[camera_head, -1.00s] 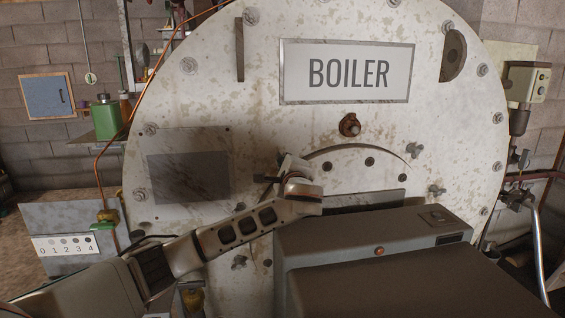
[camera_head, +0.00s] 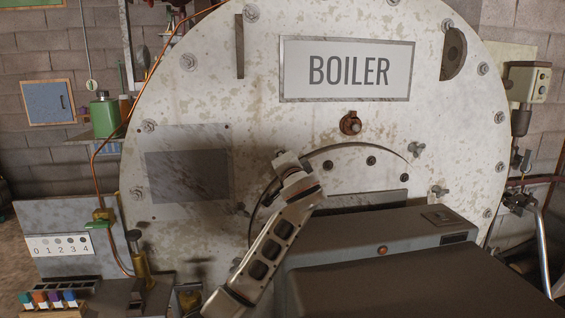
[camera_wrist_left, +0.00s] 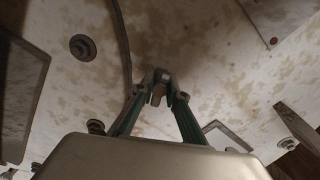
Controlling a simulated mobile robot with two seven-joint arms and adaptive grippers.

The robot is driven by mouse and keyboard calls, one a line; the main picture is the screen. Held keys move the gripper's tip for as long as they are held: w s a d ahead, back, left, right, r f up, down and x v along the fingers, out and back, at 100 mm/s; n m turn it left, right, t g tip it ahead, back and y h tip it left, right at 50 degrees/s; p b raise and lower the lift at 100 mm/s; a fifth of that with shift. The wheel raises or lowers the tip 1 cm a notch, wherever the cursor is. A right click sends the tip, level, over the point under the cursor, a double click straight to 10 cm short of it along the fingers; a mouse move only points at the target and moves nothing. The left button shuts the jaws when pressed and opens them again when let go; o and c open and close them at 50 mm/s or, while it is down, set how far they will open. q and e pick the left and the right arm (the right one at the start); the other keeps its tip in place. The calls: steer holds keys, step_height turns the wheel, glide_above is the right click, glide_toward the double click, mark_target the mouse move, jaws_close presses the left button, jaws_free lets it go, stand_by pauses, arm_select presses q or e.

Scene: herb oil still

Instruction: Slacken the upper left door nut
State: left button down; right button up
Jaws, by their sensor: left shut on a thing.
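The round boiler door (camera_head: 345,158) is set in the pale, stained boiler front. My left gripper (camera_head: 283,164) is at the door's upper left edge, and its wrist hides the nut there in the head view. In the left wrist view, my gripper's two green-sided fingers (camera_wrist_left: 158,98) close on a small grey metal nut (camera_wrist_left: 160,78). How far the nut is turned cannot be told. My right gripper is not in view.
Other door nuts stick out at the upper right (camera_head: 415,149) and right (camera_head: 438,191). A brown fitting (camera_head: 350,124) sits above the door. A board marked 0 to 4 (camera_head: 70,215) and a rack of coloured vials (camera_head: 50,300) stand at left.

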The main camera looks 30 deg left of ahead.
arm_select(q)
steer(key=n+b, duration=0.1)
steer(key=n, duration=0.2)
steer(key=shift+d+f, duration=0.1)
steer(key=shift+f, duration=0.05)
steer(key=shift+n+b, duration=0.3)
steer(key=shift+n, duration=1)
steer(key=c, duration=1.9)
jaws_free()
steer(key=shift+v, duration=3.75)
